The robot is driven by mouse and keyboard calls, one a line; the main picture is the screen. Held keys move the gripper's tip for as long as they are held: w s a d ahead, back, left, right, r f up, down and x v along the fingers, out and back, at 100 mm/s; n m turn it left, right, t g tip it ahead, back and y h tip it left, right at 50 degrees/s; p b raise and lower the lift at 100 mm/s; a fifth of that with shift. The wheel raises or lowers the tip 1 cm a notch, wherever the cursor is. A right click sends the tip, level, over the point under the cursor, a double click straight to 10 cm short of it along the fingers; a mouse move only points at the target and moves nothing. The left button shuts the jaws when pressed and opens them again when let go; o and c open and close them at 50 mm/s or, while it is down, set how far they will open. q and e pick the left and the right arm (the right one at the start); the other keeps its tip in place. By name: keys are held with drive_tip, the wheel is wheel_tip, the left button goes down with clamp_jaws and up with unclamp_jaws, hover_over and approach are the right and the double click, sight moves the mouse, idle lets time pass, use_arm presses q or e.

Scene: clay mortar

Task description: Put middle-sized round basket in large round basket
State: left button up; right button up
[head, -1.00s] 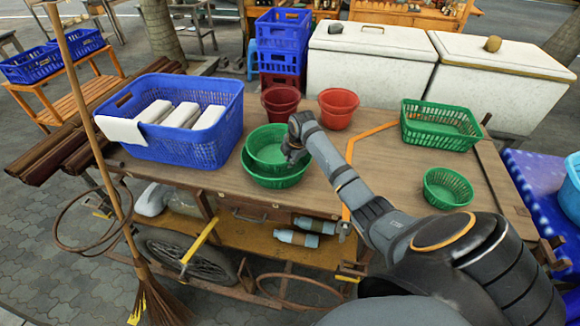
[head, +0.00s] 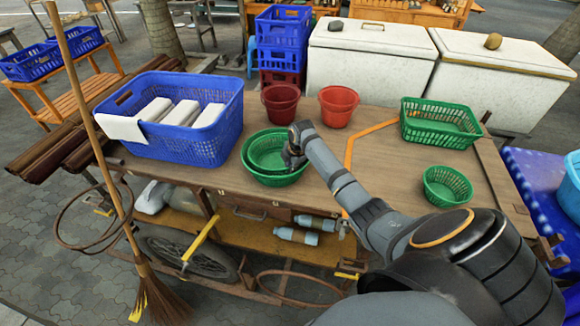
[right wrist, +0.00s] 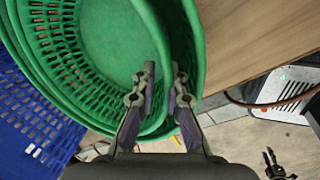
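The middle-sized round green basket (head: 268,150) sits inside the large round green basket (head: 276,181), with its rim near the large one's rim. Both stand at the front of the wooden cart top. My right gripper (head: 290,158) is at the right side of the baskets, pointing down. In the right wrist view my right gripper (right wrist: 163,85) straddles the wall of the middle-sized basket (right wrist: 95,45), one finger inside it and one between it and the large basket's wall (right wrist: 196,45). The fingers look closed on the wall. Where the bottoms meet is hidden. My left gripper is not in view.
A blue crate (head: 224,135) with white blocks stands left of the baskets. Two red buckets (head: 281,102) (head: 339,107) stand behind. A small round green basket (head: 447,187) and a rectangular green basket (head: 440,125) are on the right. The cart's middle right is free.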

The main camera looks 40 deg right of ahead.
drive_tip(key=shift+o, duration=1.2)
drive_tip(key=shift+r, duration=0.2)
drive_tip(key=v, duration=1.2)
drive_tip(key=shift+r, duration=0.45)
drive_tip(key=shift+f, duration=0.1)
